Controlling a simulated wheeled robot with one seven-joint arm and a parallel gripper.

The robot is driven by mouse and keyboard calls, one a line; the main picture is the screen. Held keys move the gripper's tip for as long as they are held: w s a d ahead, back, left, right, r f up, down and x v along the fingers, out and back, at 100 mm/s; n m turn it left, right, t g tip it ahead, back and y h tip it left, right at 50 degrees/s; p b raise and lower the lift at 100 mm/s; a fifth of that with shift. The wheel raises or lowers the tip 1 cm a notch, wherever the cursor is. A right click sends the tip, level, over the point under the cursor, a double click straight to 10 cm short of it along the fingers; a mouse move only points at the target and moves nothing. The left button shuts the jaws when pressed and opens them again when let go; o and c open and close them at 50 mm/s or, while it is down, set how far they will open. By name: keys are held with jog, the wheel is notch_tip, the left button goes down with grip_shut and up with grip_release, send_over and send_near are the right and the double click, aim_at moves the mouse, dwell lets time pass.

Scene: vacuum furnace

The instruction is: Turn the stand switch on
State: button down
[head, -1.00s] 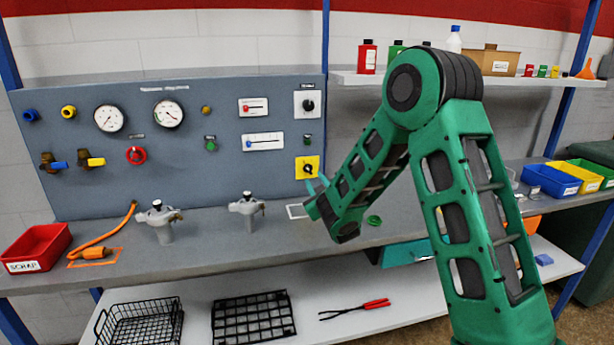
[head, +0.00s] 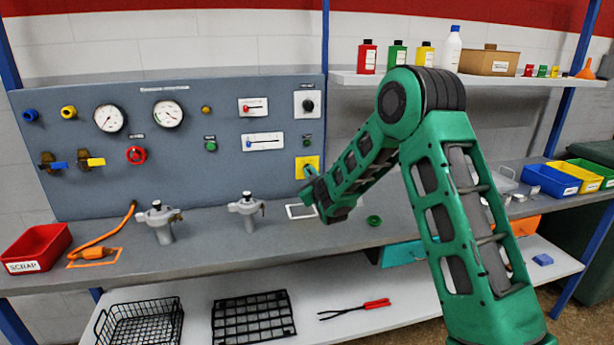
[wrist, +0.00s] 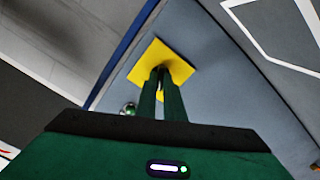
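A yellow switch plate (head: 307,160) is on the lower right of the grey panel. It also shows in the wrist view (wrist: 172,55), with a dark knob (wrist: 160,73) at its middle. My gripper (head: 307,173) is at this plate; in the wrist view its two narrow green fingers (wrist: 161,88) lie close together, one on each side of the knob, and look shut on it. The knob is mostly hidden by the fingers, so its pointer direction cannot be read. Another black knob sits on a pale plate (head: 308,104) higher up. The labels are too small to read.
The grey panel (head: 225,180) carries gauges, valves, sliders and small buttons. Two grey fittings (head: 158,220) (head: 247,209) stand on the bench left of my arm. A red scrap bin (head: 38,247) is at far left. A green ring (head: 374,220) lies right of my wrist.

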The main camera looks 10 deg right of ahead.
jog(key=shift+a, duration=0.15)
jog(key=m, duration=0.5)
jog(key=shift+m, duration=0.4)
jog(key=m, duration=0.5)
jog(key=shift+d+m, duration=0.3)
jog(key=shift+m, duration=0.1)
jog(key=shift+f+m, duration=0.1)
jog(key=shift+m, duration=0.2)
jog(key=c, duration=1.9)
grip_release()
jog(key=shift+d, duration=0.1)
jog(key=shift+o, duration=0.2)
